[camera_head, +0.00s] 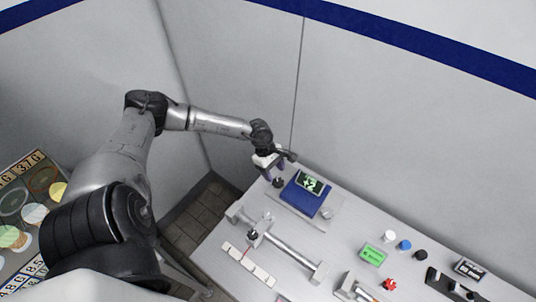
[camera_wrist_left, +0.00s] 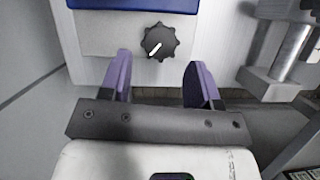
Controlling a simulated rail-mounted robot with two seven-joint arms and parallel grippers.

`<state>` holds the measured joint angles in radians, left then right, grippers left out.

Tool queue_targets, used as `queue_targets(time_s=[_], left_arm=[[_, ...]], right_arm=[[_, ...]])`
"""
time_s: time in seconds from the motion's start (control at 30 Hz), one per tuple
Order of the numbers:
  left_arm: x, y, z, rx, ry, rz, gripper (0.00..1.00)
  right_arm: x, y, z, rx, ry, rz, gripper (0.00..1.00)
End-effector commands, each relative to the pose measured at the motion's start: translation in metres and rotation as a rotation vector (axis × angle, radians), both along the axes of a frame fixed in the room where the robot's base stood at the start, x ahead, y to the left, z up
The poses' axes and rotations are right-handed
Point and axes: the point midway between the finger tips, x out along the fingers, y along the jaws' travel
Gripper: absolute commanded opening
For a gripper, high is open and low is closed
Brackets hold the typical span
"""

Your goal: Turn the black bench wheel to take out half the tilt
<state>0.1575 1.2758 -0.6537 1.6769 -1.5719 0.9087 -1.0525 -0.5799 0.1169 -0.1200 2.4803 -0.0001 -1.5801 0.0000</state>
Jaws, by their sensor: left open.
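The black bench wheel (camera_wrist_left: 161,41) has a scalloped rim and a white pointer mark slanting to the lower left. In the head view the wheel (camera_head: 278,182) shows small at the near left corner of the blue block (camera_head: 301,200), which carries a dark panel with a green display (camera_head: 309,182). My left gripper (camera_head: 271,170) is over the bench edge close to the wheel. In the left wrist view its purple fingers (camera_wrist_left: 157,62) are open and apart, with the wheel just beyond the gap between the tips. I see no contact. My right gripper is not in view.
The grey bench (camera_head: 225,262) holds a metal rail fixture (camera_head: 290,250), a white strip (camera_head: 248,264), a green box (camera_head: 373,255) and several small caps. A grey wall (camera_head: 400,150) stands behind. A board with coloured discs (camera_head: 30,213) lies at the left.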

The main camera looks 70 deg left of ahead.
Motion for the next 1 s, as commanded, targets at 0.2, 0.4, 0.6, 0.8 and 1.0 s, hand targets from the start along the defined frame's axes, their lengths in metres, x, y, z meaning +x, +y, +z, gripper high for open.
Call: queue_targets(time_s=[0.2,0.4,0.6,0.8,1.0], left_arm=[[-0.007,0.016,0.041,0.004,0.001,-0.001,0.57],[-0.012,0.027,0.069,0.003,0.002,-0.001,0.57],[-0.015,0.032,0.085,0.001,0.002,-0.002,0.57],[-0.015,0.033,0.089,-0.001,0.002,-0.001,0.57],[-0.015,0.033,0.089,-0.001,0.002,-0.001,0.57]], right_arm=[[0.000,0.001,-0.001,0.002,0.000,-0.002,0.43],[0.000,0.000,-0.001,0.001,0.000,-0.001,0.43],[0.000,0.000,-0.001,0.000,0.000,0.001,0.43],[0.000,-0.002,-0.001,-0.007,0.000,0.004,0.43],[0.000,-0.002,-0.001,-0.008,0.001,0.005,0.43]])
